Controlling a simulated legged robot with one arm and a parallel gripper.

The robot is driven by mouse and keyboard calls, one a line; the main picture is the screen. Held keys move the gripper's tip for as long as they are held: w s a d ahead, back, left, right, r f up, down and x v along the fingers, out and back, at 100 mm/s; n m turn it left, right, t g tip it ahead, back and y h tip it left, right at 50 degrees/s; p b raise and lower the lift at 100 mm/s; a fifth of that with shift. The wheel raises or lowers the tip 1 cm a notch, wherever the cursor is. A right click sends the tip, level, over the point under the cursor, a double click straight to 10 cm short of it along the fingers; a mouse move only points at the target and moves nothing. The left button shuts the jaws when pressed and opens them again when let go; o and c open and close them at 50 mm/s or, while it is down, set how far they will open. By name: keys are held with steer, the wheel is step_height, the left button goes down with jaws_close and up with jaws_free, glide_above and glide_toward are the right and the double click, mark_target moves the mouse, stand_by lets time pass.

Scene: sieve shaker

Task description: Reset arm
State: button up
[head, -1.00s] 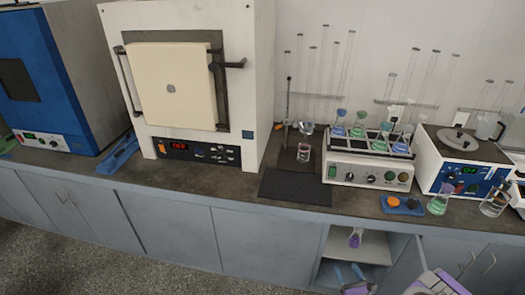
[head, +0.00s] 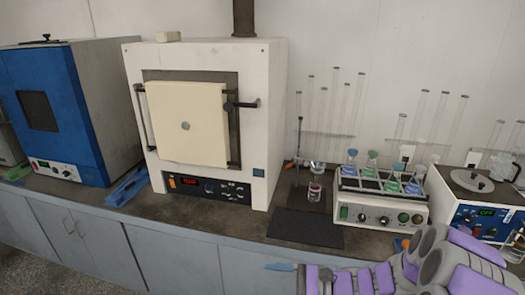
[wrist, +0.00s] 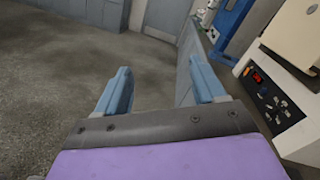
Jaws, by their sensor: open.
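My arm, grey with purple panels, shows at the bottom right of the head view, in front of the bench. My gripper (head: 280,267) shows there as a blue finger tip at the arm's left end, in front of the cabinet fronts. In the wrist view its two blue fingers (wrist: 160,90) stand wide apart, with nothing between them. The gripper is open and empty and points along the aisle beside the bench, over the floor.
The white furnace (head: 265,120) with its cream door stands on the bench, and its control panel (wrist: 268,92) is close at right in the wrist view. A blue oven (head: 75,135) stands left. A flask rack unit (head: 380,213) stands right. Open floor (wrist: 60,80) lies left of the fingers.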

steer(key=s+a+r+n+g+h, duration=0.1)
steer(key=s+r+n+g+h, duration=0.2)
steer(key=s, duration=0.6)
steer(key=s+a+r+n+g+h, duration=0.1)
steer(key=s+n+g+h, duration=0.4)
steer(key=s, duration=0.3)
steer(key=s+d+r+n+t+h, duration=0.2)
steer(key=s+d+n+t+h, duration=0.2)
steer(key=s+d+h, duration=0.6)
steer(key=d+n, duration=0.1)
steer(key=d, duration=0.2)
steer(key=shift+s+t, duration=0.3)
steer(key=shift+s, duration=0.05)
